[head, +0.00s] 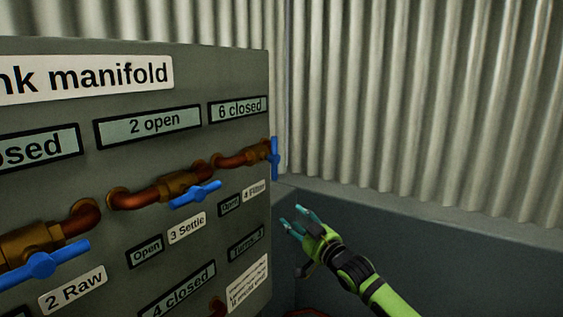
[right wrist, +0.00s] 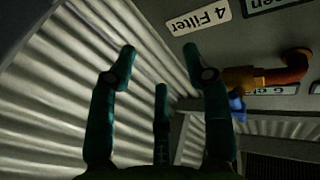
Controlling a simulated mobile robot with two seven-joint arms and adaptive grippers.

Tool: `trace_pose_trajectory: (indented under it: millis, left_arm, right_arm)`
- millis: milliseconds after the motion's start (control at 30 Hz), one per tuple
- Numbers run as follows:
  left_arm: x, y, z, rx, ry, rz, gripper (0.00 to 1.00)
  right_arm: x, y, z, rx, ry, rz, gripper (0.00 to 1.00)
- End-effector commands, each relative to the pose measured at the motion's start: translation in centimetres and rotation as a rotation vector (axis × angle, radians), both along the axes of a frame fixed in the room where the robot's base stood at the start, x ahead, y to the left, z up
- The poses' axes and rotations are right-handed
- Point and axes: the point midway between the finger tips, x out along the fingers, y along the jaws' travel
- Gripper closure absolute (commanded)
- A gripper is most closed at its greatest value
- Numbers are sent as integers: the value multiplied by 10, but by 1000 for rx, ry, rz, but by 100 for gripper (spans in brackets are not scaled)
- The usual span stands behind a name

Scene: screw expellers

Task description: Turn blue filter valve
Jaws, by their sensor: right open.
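The filter valve's blue handle (head: 275,158) stands roughly upright at the right end of the manifold panel, on a brown pipe. The label "4 Filter" (head: 254,190) is below it. In the right wrist view the blue handle (right wrist: 237,106) is partly hidden behind a finger, and the "4 Filter" label (right wrist: 201,17) shows at the top. My right gripper (head: 291,216) is open and empty, below and slightly right of the handle, apart from it. Its spread teal fingers (right wrist: 160,55) also show in the right wrist view. My left gripper is not in view.
The grey panel (head: 125,65) carries other valves, with blue handles at "3 Settle" (head: 194,194) and "2 Raw" (head: 43,264). Signs above read "2 open" (head: 148,126) and "6 closed" (head: 238,110).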

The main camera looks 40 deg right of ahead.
Motion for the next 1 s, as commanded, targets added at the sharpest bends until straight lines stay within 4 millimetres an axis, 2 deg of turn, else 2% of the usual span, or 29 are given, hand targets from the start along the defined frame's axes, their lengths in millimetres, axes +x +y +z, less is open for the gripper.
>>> trace_pose_trajectory:
  millis: [33,100,200,267,433,600,800,1000]
  left_arm:
    - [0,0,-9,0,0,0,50]
    - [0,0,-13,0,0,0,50]
    - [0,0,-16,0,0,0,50]
    - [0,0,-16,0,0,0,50]
    - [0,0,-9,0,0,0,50]
    - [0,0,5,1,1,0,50]
    - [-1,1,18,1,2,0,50]
    - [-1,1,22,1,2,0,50]
  right_arm:
    - [-4,9,44,-12,-83,37,50]
    - [-12,21,93,-17,-168,81,50]
    - [-25,36,138,-23,-245,130,50]
    - [-30,42,153,-26,-271,147,50]
    - [-25,46,170,-24,-288,158,50]
    - [-4,48,181,-26,-289,156,50]
    - [20,51,188,-26,-287,156,50]
    - [31,53,190,-28,-286,156,50]
